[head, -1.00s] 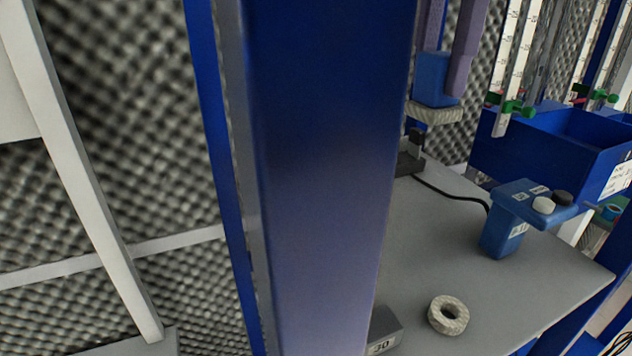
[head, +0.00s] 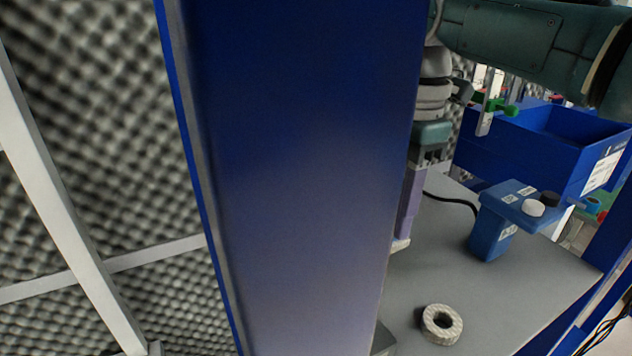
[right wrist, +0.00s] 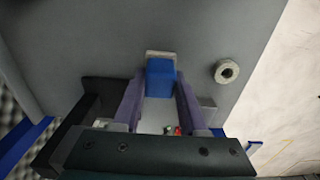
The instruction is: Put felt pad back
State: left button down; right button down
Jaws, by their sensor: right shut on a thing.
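My right gripper (head: 410,205) is partly behind a wide blue post in the head view; one purple finger shows. In the right wrist view the gripper (right wrist: 160,88) is shut on a blue block with a pale, felt-like pad (right wrist: 161,54) at its far end. In the head view a pale edge of this pad (head: 400,245) shows at the fingertip, low over the grey table (head: 470,275). I cannot tell whether it touches the table. A pale, textured ring (head: 441,324) lies flat on the table, apart from the gripper; it also shows in the right wrist view (right wrist: 227,71). My left gripper is not in view.
The blue post (head: 300,180) blocks much of the head view. A blue stand with two knobs (head: 490,235) and a blue bin (head: 545,140) are to the right. A black cable (head: 455,202) runs behind. A small grey block (head: 383,340) is at the post's foot. The table's middle is clear.

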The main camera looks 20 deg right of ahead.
notch_tip(320, 180, down, 3)
jog(key=shift+r, duration=0.1)
jog(key=shift+c, duration=2.2)
grip_release()
jog(key=r+b, duration=0.1)
jog(key=r, duration=0.4)
jog(key=r+b, duration=0.2)
jog(key=r, duration=0.4)
jog(key=shift+w+d, duration=0.1)
jog(key=shift+d, duration=0.1)
jog(key=shift+r, duration=0.5)
